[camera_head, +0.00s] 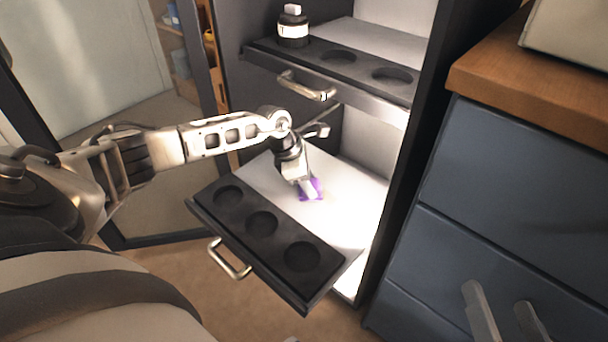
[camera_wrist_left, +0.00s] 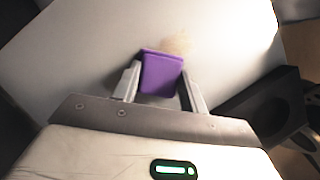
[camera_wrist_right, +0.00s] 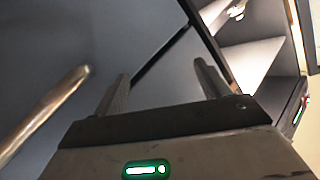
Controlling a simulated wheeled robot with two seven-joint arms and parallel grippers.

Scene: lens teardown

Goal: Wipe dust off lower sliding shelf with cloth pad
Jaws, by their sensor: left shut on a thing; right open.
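The lower sliding shelf (camera_head: 350,212) is pulled out of the cabinet, with a white surface and a black front strip with three round recesses. My left gripper (camera_head: 309,190) is over the white surface, shut on the purple cloth pad (camera_head: 317,187). In the left wrist view the pad (camera_wrist_left: 160,74) sits between the fingers, close to or on the surface; contact is not clear. A faint tan dust patch (camera_wrist_left: 179,44) lies just beyond the pad. My right gripper (camera_wrist_right: 160,92) is open and empty, in front of blue-grey drawer fronts; its fingers also show at the lower right of the head view (camera_head: 505,318).
The upper shelf (camera_head: 350,66) sits above, with a black and white lens-like jar (camera_head: 293,27) in its left recess and a metal handle (camera_head: 306,87). The lower shelf's handle (camera_head: 229,259) sticks out in front. A blue-grey drawer unit (camera_head: 500,190) with a wooden top stands right.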

